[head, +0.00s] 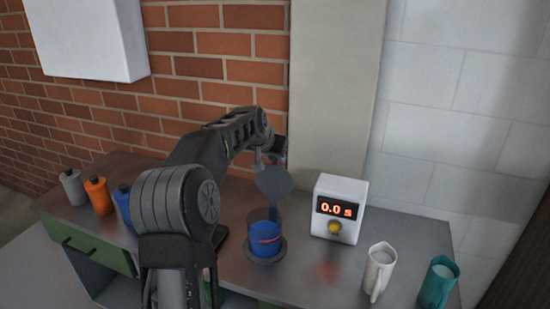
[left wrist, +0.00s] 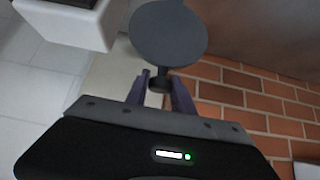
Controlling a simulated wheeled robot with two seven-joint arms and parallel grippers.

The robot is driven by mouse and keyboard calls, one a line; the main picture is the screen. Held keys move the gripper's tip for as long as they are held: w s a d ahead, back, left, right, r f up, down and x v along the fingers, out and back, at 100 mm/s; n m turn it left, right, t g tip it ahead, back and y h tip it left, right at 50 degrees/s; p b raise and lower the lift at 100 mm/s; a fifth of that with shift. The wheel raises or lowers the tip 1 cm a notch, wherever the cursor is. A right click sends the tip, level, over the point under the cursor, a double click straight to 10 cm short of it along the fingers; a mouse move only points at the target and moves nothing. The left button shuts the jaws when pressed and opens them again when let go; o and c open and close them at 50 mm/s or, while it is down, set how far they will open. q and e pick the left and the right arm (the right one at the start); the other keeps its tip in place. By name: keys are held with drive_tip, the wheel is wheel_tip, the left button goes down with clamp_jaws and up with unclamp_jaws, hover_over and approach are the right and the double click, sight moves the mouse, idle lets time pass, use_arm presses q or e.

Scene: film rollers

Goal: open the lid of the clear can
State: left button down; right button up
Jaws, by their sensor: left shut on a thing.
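The clear can (head: 264,238) stands on a dark round base on the table, with blue and a red band showing inside it. Its dark grey round lid (head: 274,182) is raised above the can and steeply tilted, apart from the can's rim. My left gripper (head: 270,157) is above the can at the lid. In the left wrist view the lid (left wrist: 168,35) is just beyond the fingers, and my left gripper (left wrist: 160,88) is shut on its small dark knob (left wrist: 158,84). My right gripper is in neither view.
A white timer box (head: 340,207) reading 0.0 s stands right of the can. A white pitcher (head: 380,270) and a teal pitcher (head: 438,282) are at the front right. Grey (head: 72,187), orange (head: 98,195) and blue (head: 123,206) bottles stand at the left.

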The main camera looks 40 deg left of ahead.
use_arm(q)
drive_tip(key=shift+w+a, duration=0.1)
drive_tip(key=shift+w, duration=0.2)
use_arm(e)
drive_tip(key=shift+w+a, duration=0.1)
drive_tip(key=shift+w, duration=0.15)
use_arm(q)
drive_tip(key=c, duration=1.1)
unclamp_jaws()
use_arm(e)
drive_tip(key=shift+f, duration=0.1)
use_arm(q)
drive_tip(key=b+v, duration=0.1)
drive_tip(key=v, duration=0.6)
drive_tip(key=shift+s+r+b, duration=0.25)
drive_tip(key=shift+s+b, duration=0.05)
drive_tip(key=shift+b, duration=0.1)
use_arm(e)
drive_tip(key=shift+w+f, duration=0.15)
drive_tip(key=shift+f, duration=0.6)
use_arm(q)
drive_tip(key=shift+r, duration=0.1)
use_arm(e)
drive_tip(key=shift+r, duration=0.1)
